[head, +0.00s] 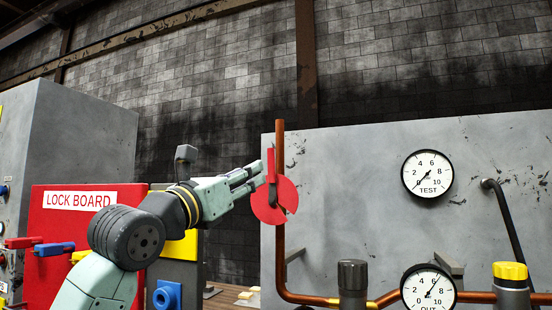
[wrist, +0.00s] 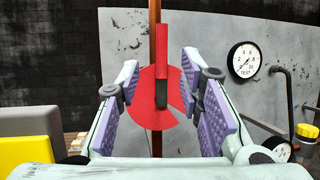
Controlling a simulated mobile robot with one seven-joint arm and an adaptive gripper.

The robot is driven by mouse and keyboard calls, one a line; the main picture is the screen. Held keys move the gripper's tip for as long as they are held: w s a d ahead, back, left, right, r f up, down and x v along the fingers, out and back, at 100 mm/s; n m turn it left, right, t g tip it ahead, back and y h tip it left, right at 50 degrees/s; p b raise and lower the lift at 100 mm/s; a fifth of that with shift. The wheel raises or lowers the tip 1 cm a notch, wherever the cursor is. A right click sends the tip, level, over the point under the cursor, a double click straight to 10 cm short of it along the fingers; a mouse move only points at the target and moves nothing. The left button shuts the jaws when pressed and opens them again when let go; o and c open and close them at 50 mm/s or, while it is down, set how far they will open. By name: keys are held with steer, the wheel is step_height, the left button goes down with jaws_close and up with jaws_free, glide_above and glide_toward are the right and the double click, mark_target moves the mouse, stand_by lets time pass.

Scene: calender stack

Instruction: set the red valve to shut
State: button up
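The red valve (head: 265,207) is a red disc with a wedge cut out, mounted on a vertical copper pipe (head: 280,150). It also shows ahead in the wrist view (wrist: 147,112). Its red lever (wrist: 161,45) points straight up, in line with the pipe, above a dark hub (wrist: 161,95). My gripper (head: 256,178) is just left of the valve in the head view. In the wrist view its two padded fingers (wrist: 162,75) are spread wide, with the lever and hub between them. Neither finger visibly touches the lever. The exact depth gap is hard to tell.
A TEST gauge (head: 427,174) and a lower gauge (head: 428,289) are at the right. A dark-capped fitting (head: 352,278) and a yellow-capped one (head: 510,272) stand low by the pipe. A red lock board (head: 75,225) is at the left, behind my arm.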

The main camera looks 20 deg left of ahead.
mark_target(269, 162)
steer(key=p+x, duration=0.1)
steer(key=x, duration=0.2)
steer(key=p+x, duration=0.2)
steer(key=x, duration=0.1)
steer(key=p+x, duration=0.1)
steer(key=x, duration=0.2)
steer(key=shift+d+r, duration=0.2)
steer(key=shift+r, duration=0.15)
steer(key=shift+w+p, duration=0.4)
steer(key=shift+w, duration=0.1)
steer(key=shift+c, duration=0.5)
jaws_close()
